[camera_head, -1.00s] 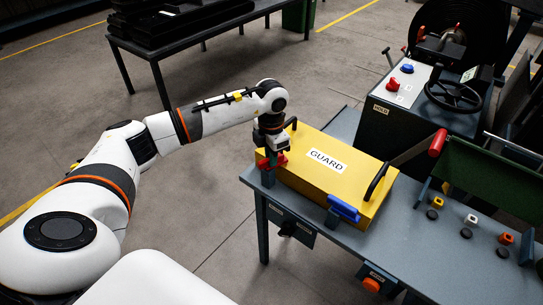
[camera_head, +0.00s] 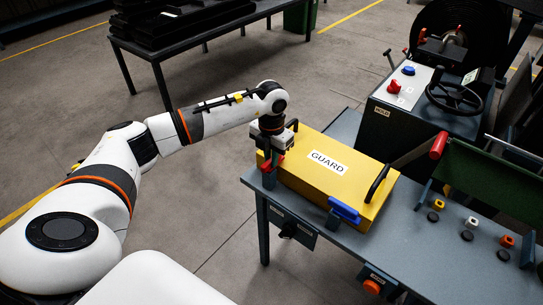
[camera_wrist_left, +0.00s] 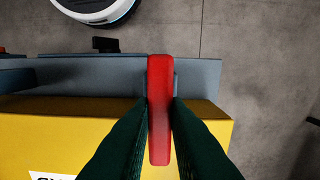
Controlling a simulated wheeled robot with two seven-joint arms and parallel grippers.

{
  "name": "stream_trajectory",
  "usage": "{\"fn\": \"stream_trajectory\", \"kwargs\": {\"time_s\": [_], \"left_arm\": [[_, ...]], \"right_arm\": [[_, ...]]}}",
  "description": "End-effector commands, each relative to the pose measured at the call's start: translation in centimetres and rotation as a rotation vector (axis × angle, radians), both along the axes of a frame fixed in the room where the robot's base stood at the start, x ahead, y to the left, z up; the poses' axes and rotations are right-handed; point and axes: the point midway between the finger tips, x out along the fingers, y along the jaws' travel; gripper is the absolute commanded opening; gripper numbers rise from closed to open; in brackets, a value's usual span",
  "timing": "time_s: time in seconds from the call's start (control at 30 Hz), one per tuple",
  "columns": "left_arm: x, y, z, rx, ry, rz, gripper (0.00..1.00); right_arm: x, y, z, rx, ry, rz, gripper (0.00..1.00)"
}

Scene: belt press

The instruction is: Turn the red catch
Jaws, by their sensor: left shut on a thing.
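The red catch (camera_wrist_left: 160,75) stands at the near left end of the yellow guard (camera_head: 310,178). In the left wrist view it points lengthwise between my fingers and lies across the guard's edge, partly over the guard and partly over the table. My left gripper (camera_wrist_left: 160,125) is shut on it, with one dark green finger on each side. In the head view the left gripper (camera_head: 270,172) points down at the guard's corner and hides most of the catch. My right gripper is not in view.
A blue catch (camera_head: 344,210) sits at the guard's near right end. Two black handles, one of them (camera_head: 377,183) at the right, stand on the guard. A grey table (camera_head: 425,245) carries the guard, with coloured blocks on the right. A machine with a handwheel (camera_head: 453,97) stands behind.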

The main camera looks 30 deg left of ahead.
Motion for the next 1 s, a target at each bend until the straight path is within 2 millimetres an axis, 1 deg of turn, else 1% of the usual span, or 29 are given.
{"fn": "stream_trajectory", "kwargs": {"time_s": [0.2, 0.23, 0.33, 0.6, 0.7, 0.77, 0.83, 1.0], "left_arm": [[0.1, 0.1, 0.2, 0.001, -0.004, 0.005, 0.0], [0.1, 0.1, 0.2, 0.001, -0.004, 0.005, 0.19], [0.1, 0.1, 0.1, 0.001, -0.004, 0.004, 0.36], [0.1, 0.0, 0.1, 0.0, -0.002, 0.001, 0.36], [0.1, 0.0, 0.6, 0.0, -0.004, 0.001, 0.36], [0.2, 0.0, 1.2, 0.0, -0.006, 0.002, 0.36], [0.1, 0.1, 2.4, 0.001, -0.007, 0.002, 0.36], [0.2, 0.1, 6.0, 0.0, -0.007, 0.001, 0.36]], "right_arm": [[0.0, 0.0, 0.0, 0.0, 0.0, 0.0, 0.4], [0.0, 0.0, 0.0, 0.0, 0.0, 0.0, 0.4], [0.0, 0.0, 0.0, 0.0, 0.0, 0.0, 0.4], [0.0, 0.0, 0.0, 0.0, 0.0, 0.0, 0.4], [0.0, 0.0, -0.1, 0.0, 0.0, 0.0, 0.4], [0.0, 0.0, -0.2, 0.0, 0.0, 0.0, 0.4], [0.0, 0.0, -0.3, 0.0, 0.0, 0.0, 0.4], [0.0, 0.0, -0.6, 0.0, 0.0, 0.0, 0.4]]}}
